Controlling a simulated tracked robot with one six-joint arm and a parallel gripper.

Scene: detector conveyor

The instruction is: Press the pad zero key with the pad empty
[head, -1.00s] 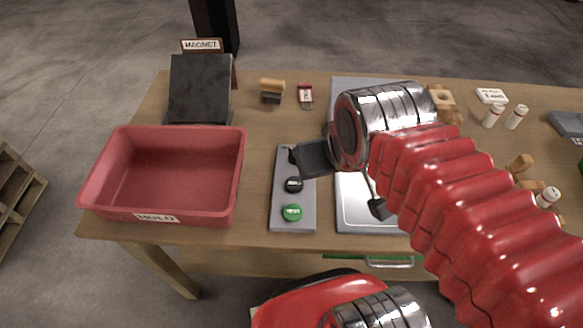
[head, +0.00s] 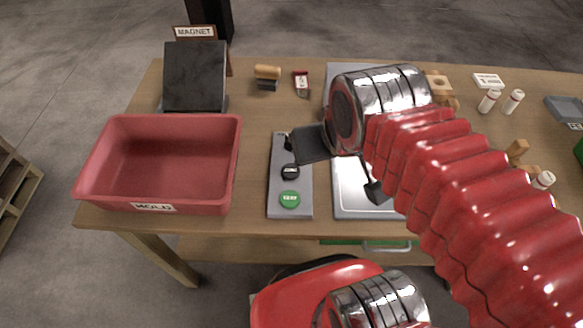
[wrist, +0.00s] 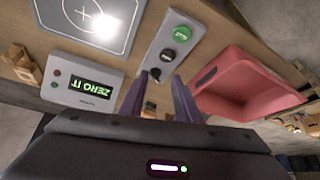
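The pad (head: 352,200) is a pale metal plate, partly behind my arm in the head view. A small dark key (wrist: 155,74) shows at the strip's far end. My gripper (wrist: 160,79) is open and empty, its fingertips near that end; contact cannot be told. The display box (wrist: 85,87) reads "ZERO IT", upside down.
White bottles (head: 489,101) and wooden pieces (head: 437,87) lie right. Bare table shows between tray and strip.

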